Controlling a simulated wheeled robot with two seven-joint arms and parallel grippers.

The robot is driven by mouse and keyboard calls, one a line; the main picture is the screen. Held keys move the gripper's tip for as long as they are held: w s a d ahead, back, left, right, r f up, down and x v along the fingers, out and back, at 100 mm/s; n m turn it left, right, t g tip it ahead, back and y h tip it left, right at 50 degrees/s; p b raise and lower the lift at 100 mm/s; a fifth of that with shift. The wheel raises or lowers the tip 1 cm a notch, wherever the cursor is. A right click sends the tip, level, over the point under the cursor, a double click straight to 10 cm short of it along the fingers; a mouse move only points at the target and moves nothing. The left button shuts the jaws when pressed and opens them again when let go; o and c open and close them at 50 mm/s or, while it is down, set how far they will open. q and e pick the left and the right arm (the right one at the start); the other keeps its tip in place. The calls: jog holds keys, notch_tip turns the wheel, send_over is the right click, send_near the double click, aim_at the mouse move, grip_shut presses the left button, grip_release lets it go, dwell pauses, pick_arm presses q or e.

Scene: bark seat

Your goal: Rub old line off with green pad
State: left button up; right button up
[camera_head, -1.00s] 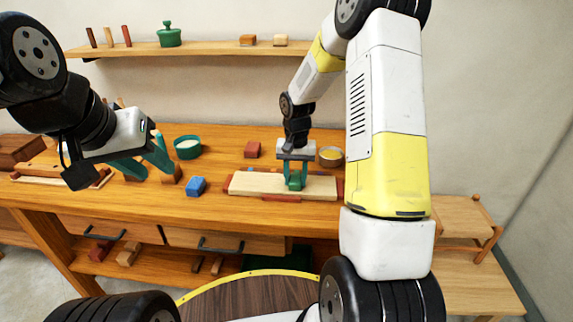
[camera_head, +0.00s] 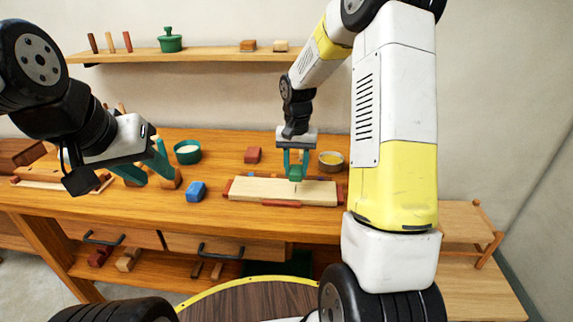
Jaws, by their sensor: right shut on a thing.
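My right gripper (camera_head: 295,172) points down over the board's right half, shut on the green pad (camera_head: 295,177). The pad is small and nearly the colour of the fingers, and its lower edge is at or just above the board; I cannot tell if it touches. A short, faint dark mark shows beside the pad; any line beneath it is hidden. My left gripper (camera_head: 148,174) is open and empty over the bench's left side.
A blue block (camera_head: 196,191) lies left of the board. A teal bowl (camera_head: 188,152), a red block (camera_head: 253,155) and a bowl with yellow contents (camera_head: 331,161) stand behind. A shelf (camera_head: 200,54) runs along the wall.

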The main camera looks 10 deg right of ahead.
aim_at(295, 192)
dwell(0.6)
jog(key=shift+f, duration=2.3)
jog(key=shift+f, duration=0.6)
jog(key=shift+w+d+r, duration=0.1)
jog(key=shift+w+d, duration=0.1)
jog(key=shift+w, duration=0.55)
jog(key=shift+w+d+r, duration=0.1)
jog(key=shift+w+d, duration=0.1)
jog(key=shift+w, duration=0.5)
jog(key=shift+s+a+f, duration=0.15)
jog(key=shift+s+a, duration=0.05)
jog(key=shift+s, duration=0.6)
jog(key=shift+s+a+f, duration=0.15)
jog(key=shift+s+a, duration=0.05)
jog(key=shift+s, duration=0.55)
jog(key=shift+w+r, duration=0.1)
jog(key=shift+r, duration=3)
